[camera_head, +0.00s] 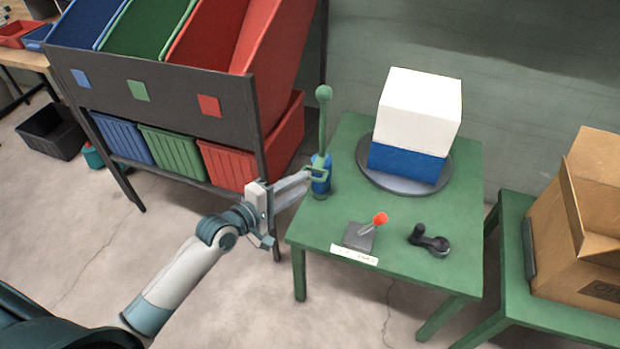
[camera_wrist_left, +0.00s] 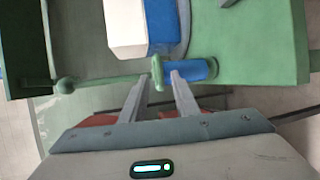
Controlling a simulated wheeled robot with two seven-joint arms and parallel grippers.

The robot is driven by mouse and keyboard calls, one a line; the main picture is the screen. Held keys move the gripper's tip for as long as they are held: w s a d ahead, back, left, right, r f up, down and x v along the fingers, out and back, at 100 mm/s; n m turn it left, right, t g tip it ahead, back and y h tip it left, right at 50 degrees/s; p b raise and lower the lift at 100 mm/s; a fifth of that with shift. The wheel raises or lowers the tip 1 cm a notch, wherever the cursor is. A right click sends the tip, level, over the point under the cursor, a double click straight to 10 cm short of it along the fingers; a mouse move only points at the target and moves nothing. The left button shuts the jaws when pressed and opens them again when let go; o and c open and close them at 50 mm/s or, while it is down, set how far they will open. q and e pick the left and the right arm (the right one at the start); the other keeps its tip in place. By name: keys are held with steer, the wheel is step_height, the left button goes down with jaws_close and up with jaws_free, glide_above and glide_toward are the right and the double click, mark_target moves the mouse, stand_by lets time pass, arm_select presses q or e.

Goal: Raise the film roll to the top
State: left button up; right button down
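The film roll (camera_head: 321,187) is a blue cylinder low on an upright green pole (camera_head: 323,125) with a ball on top, at the left corner of the green table. A green handle (camera_head: 318,168) sticks out from it. My left gripper (camera_head: 309,177) reaches it from the left, at handle height. In the left wrist view, the open fingers (camera_wrist_left: 159,80) stand on either side of the green handle (camera_wrist_left: 157,68), with small gaps showing. The blue roll (camera_wrist_left: 198,70) lies just right of the fingers there. My right gripper is not in view.
On the green table (camera_head: 300,232) are a round grey turntable (camera_head: 378,180) bearing a white and blue box (camera_head: 418,110), a red-knobbed lever (camera_head: 378,221) and a black crank (camera_head: 430,241). A bin rack (camera_head: 160,100) stands left. A cardboard box (camera_head: 585,225) stands right.

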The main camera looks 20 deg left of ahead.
mark_target(310, 179)
arm_select(q)
steer(key=shift+x, duration=2.65)
steer(key=shift+s+f, duration=0.1)
jaws_close()
